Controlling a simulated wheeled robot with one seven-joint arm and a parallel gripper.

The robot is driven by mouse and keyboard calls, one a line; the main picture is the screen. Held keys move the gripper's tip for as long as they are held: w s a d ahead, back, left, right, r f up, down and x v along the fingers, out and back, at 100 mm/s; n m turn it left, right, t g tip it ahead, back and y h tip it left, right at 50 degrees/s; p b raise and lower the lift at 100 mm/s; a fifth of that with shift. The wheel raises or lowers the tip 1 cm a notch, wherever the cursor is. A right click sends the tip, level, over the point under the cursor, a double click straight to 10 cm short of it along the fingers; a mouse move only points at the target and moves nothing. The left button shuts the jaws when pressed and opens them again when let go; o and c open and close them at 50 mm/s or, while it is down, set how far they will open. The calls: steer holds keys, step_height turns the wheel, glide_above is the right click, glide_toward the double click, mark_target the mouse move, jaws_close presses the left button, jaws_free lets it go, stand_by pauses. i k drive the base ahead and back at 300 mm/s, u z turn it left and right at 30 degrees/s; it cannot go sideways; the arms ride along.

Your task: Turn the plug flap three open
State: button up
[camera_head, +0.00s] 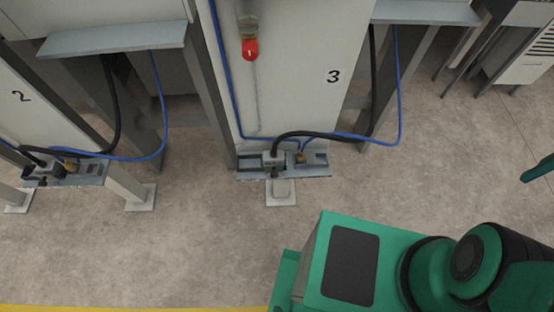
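The unit marked 3 (300,75) stands at the upper middle. At its foot is a grey metal bracket (318,172). A grey plug connector (273,159) with a thick black cable sits on the bracket, left of a small brass fitting (301,158) on a blue hose. The flap is too small to make out apart from the connector, so I cannot tell its position. My green and black arm parts show at the lower right.
The unit marked 2 (20,100) with a similar connector bracket (85,172) stands at the left. A red-tipped part (250,50) hangs on unit 3. Grey legs stand beside the units. The concrete floor (190,235) in front is clear, with a yellow line (120,308) at the bottom.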

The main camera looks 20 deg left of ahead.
mark_target(274, 173)
steer(key=u, duration=0.85)
steer(key=k, duration=0.7)
steer(key=z, duration=0.15)
steer(key=i, duration=0.5)
steer(key=z, duration=0.05)
